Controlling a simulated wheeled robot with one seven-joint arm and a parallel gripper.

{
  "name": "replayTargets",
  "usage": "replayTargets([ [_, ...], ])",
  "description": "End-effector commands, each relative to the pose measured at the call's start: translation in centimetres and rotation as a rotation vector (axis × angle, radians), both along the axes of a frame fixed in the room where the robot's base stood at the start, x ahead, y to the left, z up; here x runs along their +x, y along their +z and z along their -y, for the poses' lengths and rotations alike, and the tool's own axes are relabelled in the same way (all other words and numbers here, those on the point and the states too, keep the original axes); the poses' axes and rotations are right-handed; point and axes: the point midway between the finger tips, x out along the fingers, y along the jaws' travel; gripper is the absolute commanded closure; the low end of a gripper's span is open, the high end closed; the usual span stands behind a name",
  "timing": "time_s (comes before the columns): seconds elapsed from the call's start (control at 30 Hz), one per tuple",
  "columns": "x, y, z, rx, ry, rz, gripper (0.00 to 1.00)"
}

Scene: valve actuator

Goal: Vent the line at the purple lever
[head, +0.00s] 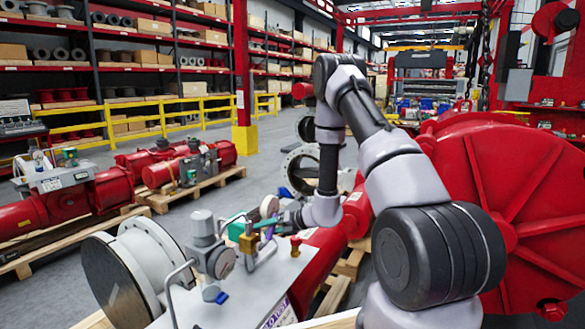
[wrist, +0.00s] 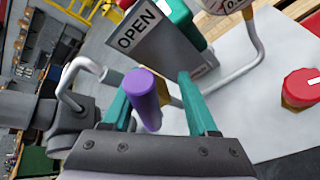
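The purple lever (wrist: 146,100) shows in the wrist view as a rounded handle. It lies between the two teal fingers of my gripper (wrist: 157,84), closer to the left finger and partly covering it. The fingers stand apart, with a clear gap between the lever and the right finger. I cannot tell whether the lever touches the left finger. A grey plate marked OPEN (wrist: 140,32) stands just beyond, beside a green valve block (wrist: 184,22).
A red knob (wrist: 301,87) on a brass base stands to the right in the wrist view. A gauge (wrist: 226,4) and bent metal pipes (wrist: 245,62) are close by. In the head view, a filter-regulator (head: 205,240) and a large red actuator housing (head: 510,190) flank the work area.

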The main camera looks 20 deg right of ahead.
Motion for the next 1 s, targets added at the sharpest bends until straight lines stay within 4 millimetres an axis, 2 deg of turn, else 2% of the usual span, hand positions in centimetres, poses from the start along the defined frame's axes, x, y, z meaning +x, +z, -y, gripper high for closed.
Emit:
replayTargets([
  [0.2, 0.6, -1.7, 0.8, 0.184, -0.002, -0.184, 0.43],
  [0.53, 0.8, -5.0, 1.0, 0.54, 0.0, -0.541, 0.43],
  [1.0, -2.6, -2.3, 9.7, 0.534, -0.005, -0.534, 0.43],
])
